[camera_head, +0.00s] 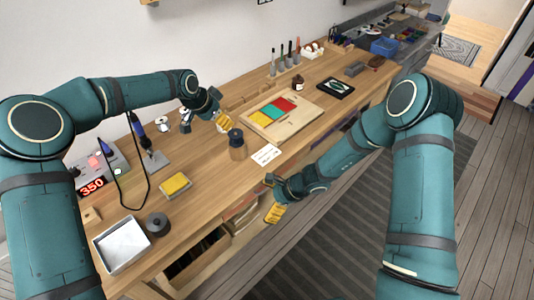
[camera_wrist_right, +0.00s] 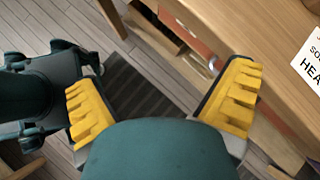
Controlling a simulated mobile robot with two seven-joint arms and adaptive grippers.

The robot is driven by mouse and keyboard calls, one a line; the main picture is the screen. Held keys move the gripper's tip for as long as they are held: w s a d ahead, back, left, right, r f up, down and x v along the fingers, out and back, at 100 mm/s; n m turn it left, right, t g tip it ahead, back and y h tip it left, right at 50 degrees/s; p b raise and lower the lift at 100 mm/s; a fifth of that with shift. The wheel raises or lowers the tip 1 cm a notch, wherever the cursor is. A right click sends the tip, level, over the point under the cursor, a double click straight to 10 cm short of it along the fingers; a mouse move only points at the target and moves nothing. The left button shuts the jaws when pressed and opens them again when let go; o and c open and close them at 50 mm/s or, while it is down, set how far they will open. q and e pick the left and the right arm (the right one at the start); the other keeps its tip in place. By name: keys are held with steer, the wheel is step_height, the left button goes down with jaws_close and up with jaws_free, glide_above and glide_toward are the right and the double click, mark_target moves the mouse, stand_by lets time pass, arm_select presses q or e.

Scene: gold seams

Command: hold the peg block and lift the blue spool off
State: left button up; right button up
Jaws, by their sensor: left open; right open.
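A small wooden piece (camera_head: 238,153) with a dark blue-grey round top (camera_head: 236,135) stands upright near the middle of the table. It may be the peg block with the spool on it, but it is too small to be sure. My left gripper (camera_head: 219,117) is open, just behind and left of it, above the table and apart from it. My right gripper (camera_head: 274,205) is open and empty, in front of the table's front edge. Its two yellow fingers are wide apart in the right wrist view (camera_wrist_right: 163,105), with floor and drawers between them.
A board with coloured panels (camera_head: 285,118) lies to the right, with a white card (camera_head: 265,154) in front. A yellow pad (camera_head: 175,185), metal tray (camera_head: 121,246), dark round lid (camera_head: 157,223) and soldering station (camera_head: 98,165) are at left. Bare table lies around the pad.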

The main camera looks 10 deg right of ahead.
mark_target(237, 149)
steer(key=w+r+m+t, duration=0.2)
steer(key=w, duration=0.2)
steer(key=w+d+r+m+t+y, duration=0.1)
steer(key=w+r+m+t, duration=0.1)
steer(key=w, duration=0.3)
steer(key=w+d+r+m+t, duration=0.1)
steer(key=w+r+m+t, duration=0.1)
steer(key=w, duration=0.3)
steer(key=shift+r+m+t+y, duration=0.3)
steer(key=shift+r+m+y, duration=0.1)
steer(key=shift+m, duration=0.5)
steer(key=x, duration=1.3)
steer(key=shift+w+a+f, duration=0.15)
steer(key=shift+w, duration=0.1)
